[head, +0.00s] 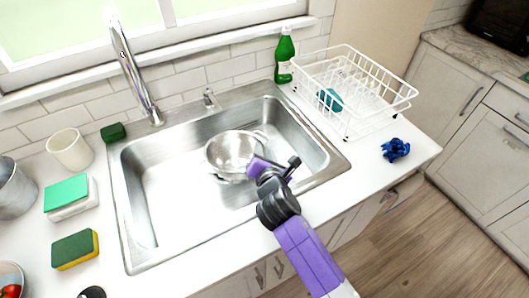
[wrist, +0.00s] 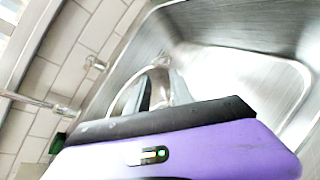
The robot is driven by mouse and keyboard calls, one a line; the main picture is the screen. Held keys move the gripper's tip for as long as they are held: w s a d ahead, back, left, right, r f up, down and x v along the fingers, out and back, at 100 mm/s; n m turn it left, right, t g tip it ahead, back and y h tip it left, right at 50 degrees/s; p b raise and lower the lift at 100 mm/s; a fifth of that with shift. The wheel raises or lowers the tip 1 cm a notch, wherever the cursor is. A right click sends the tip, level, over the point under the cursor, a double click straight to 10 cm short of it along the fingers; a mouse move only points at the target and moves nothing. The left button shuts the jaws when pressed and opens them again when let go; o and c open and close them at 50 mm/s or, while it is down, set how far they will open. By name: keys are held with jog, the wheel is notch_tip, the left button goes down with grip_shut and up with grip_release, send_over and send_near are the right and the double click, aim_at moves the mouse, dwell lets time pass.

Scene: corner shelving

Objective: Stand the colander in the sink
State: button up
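The colander (head: 227,148) is a shiny metal bowl with loop handles. In the head view it shows inside the outline of the steel sink (head: 165,205), open side up; whether it touches the floor of the sink is unclear. My gripper (head: 253,167) is at the colander's right, near side and covers part of its rim. In the wrist view, the two grey fingers of my gripper (wrist: 161,92) stand apart, with part of the colander (wrist: 125,96) beside and behind them. My purple gripper body hides the lower part of that view.
A chrome faucet (head: 135,75) rises behind the sink. A white dish rack (head: 385,112) and a green bottle (head: 284,58) stand to the right, with a blue crumpled thing (head: 396,150) in front. Sponges (head: 76,249) and a cream cup (head: 70,149) are at the left.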

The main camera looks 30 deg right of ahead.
jog(key=shift+s+f, duration=0.3)
jog(key=shift+f, duration=0.45)
jog(key=r+v, duration=0.1)
jog(key=v, duration=1.1)
jog(key=shift+w+r, duration=0.2)
jog(key=shift+r, duration=0.25)
